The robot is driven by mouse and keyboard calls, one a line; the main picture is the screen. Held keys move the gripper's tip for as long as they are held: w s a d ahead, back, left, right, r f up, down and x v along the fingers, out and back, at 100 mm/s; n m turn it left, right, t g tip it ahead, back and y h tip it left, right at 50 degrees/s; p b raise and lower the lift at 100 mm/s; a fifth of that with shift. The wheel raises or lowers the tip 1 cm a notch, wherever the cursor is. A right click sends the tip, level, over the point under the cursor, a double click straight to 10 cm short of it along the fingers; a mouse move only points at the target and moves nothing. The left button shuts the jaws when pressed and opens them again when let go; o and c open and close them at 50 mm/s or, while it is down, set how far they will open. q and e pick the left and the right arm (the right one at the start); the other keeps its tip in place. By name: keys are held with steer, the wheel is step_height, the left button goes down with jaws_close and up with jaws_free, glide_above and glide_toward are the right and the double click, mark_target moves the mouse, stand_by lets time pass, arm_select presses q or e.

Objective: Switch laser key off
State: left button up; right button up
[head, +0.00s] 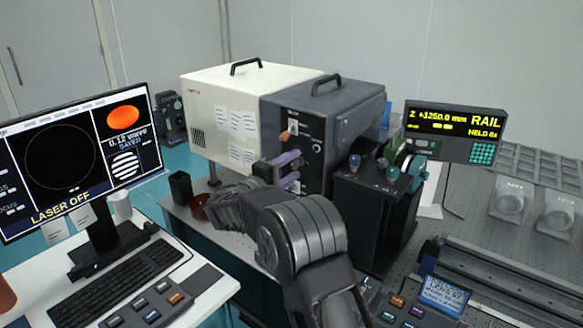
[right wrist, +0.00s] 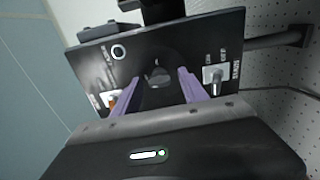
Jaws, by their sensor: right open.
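The dark grey laser box (head: 335,110) stands on the table with its black control panel (head: 303,150) facing me. My right gripper (head: 286,171) is open at the panel, its purple fingers spread. In the right wrist view, the fingers (right wrist: 158,92) stand either side of a dark round key switch (right wrist: 157,72) with a small grey key-like piece; I cannot tell whether they touch it. The key's exact angle is unclear. An orange switch piece (head: 290,135) sits above the fingers in the head view. The monitor (head: 75,160) reads "LASER OFF". My left gripper is out of view.
A white box (head: 225,110) adjoins the laser box. A dark stand with coloured knobs (head: 375,195) is close to the right of my arm. A silver toggle (right wrist: 216,78) is beside one finger. A keyboard (head: 118,285) lies at lower left.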

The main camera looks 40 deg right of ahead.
steer(key=b+v, duration=0.2)
steer(key=v, duration=0.5)
steer(key=shift+a, duration=0.35)
steer(key=shift+s, duration=0.1)
